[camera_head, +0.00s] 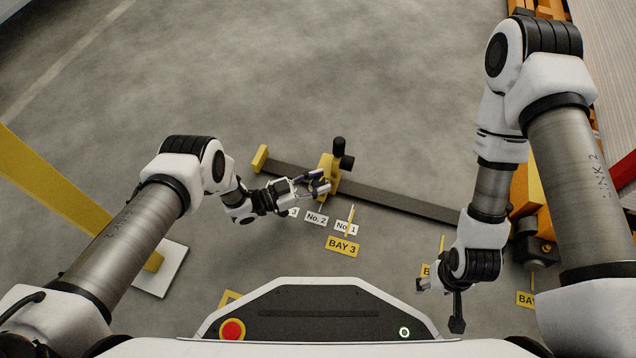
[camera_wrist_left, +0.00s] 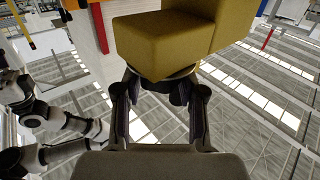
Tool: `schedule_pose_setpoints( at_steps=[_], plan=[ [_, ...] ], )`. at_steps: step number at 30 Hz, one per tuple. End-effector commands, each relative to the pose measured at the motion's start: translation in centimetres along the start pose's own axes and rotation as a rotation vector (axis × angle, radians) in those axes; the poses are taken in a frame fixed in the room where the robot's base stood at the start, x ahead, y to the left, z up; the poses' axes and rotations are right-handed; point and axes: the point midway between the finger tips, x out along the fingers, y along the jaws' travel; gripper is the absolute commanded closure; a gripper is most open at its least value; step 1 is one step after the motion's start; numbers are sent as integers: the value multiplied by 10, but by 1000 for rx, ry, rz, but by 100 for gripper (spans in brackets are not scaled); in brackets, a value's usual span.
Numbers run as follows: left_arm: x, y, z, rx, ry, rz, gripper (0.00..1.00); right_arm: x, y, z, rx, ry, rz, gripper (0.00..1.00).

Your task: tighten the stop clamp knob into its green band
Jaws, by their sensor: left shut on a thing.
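The stop clamp (camera_head: 328,165) is a yellow block on a dark rail (camera_head: 395,198), with a black cylindrical part (camera_head: 340,147) on its far side. My left gripper (camera_head: 320,184) is at the clamp's near side. In the left wrist view the yellow clamp body (camera_wrist_left: 165,42) fills the top middle. Below it a dark round knob (camera_wrist_left: 168,84) sits between the fingers, and my left gripper (camera_wrist_left: 160,92) is shut on it. The fingers hide much of the knob. I cannot make out a green band or a pointer. My right gripper (camera_head: 440,290) is well right of the clamp; its fingers are unclear.
The rail has a yellow end block (camera_head: 260,157) at left and runs right toward orange machinery (camera_head: 525,190). Labels No. 2 (camera_head: 316,218), No. 1 (camera_head: 346,228) and BAY 3 (camera_head: 343,247) lie in front. A yellow post (camera_head: 70,195) stands at left. Open grey floor lies behind the rail.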

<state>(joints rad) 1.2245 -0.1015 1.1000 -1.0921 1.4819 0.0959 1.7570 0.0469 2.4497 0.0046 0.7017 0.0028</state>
Motion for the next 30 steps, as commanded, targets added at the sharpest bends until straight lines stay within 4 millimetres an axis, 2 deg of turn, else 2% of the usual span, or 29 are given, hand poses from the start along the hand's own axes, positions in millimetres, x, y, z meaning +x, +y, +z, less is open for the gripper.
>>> schedule_pose_setpoints(
  at_steps=[10, 11, 12, 13, 23, 26, 30],
  plan=[
    [0, -1, 0, 1, -1, 1, 95, 0, 0, 0, 0, 0, 0, 42],
    [0, -1, 0, 1, -1, 0, 53, 0, 0, 0, 0, 0, 0, 42],
    [0, -1, 0, 1, -1, 0, 39, 0, 0, 0, 0, 0, 0, 42],
    [0, -1, 0, 1, -1, 0, 34, 0, 0, 0, 0, 0, 0, 42],
    [-2, -1, 0, 0, -1, 1, 34, 0, 0, 0, 0, -1, 0, 42],
    [-14, -2, 0, 0, -2, -1, 34, 0, 0, 0, 0, -1, 0, 42],
    [-46, -2, 0, -1, -3, -3, 34, 0, 0, 0, 0, 0, 0, 42]
  ],
)
